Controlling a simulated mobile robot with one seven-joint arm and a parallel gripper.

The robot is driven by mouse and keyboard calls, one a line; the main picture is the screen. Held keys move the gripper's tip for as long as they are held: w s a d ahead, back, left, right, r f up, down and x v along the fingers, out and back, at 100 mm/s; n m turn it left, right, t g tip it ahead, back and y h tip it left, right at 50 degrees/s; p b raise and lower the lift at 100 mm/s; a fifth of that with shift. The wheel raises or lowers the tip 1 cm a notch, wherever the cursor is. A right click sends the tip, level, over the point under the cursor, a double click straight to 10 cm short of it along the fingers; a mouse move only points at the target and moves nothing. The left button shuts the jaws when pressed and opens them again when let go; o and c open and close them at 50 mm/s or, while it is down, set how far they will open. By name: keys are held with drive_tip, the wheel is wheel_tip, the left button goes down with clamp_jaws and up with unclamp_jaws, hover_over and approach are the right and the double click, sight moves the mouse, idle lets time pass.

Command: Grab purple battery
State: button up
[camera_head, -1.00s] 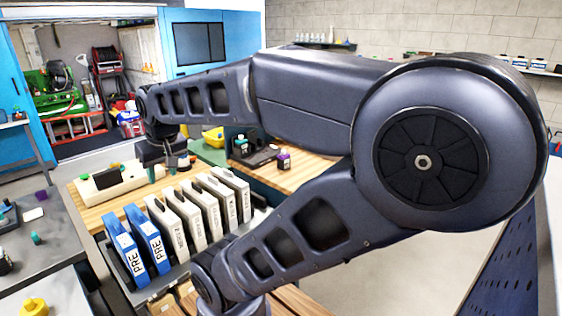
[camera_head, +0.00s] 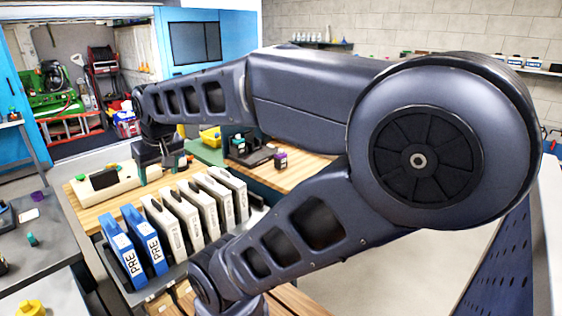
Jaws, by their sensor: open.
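A small purple and black block (camera_head: 280,160), which looks like the purple battery, stands on the wooden bench top (camera_head: 300,172) in the middle of the head view, just under my arm. My gripper (camera_head: 161,172) points down over the left part of the bench, well to the left of this block. Its jaws are small in the picture and look apart, with nothing visible between them. A second small purple thing (camera_head: 38,196) lies on the grey table at the left.
Blue and white binders (camera_head: 180,225) stand in a row in front of my gripper. A cream device (camera_head: 100,183) lies left of it. A black tray with a teal-topped item (camera_head: 239,143) sits beside the purple block. A yellow item (camera_head: 210,134) lies behind.

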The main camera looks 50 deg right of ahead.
drive_tip(key=shift+o, duration=0.7)
